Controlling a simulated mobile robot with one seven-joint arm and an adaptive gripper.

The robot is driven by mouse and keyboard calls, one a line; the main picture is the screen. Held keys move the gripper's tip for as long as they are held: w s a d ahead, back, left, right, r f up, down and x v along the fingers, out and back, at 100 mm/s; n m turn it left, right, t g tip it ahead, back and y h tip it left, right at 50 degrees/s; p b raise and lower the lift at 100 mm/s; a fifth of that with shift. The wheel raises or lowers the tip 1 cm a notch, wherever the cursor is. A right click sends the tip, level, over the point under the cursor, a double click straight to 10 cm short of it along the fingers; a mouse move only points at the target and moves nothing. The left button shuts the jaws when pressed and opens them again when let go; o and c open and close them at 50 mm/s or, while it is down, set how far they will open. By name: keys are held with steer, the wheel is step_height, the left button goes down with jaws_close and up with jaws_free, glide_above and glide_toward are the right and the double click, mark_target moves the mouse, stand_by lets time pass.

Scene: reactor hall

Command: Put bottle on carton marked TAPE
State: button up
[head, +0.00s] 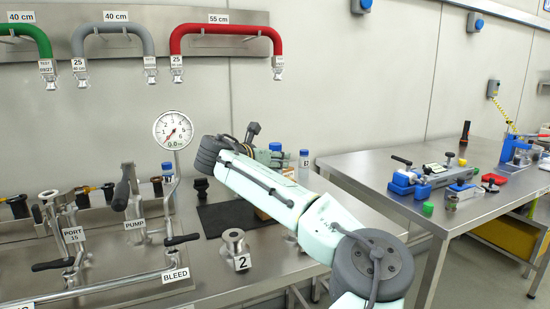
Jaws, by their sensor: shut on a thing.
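My gripper (279,157) is mostly hidden behind my own forearm, above the back of the left bench. It is shut on a bottle, of which mainly the blue cap (275,146) shows. A second blue-capped bottle (304,164) with a white label stands just right of it. Whether the held bottle touches anything underneath is hidden too.
A dark mat (224,218) and a metal flange fitting marked 2 (234,246) lie near my forearm. A pressure gauge (173,130) rises among valves and pipes at left. A second bench (400,215) with tools is at right.

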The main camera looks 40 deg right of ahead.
steer(key=o, duration=1.2)
steer(key=shift+f, duration=0.1)
steer(key=b+v, duration=0.2)
steer(key=v, duration=1)
steer(key=shift+b, duration=0.4)
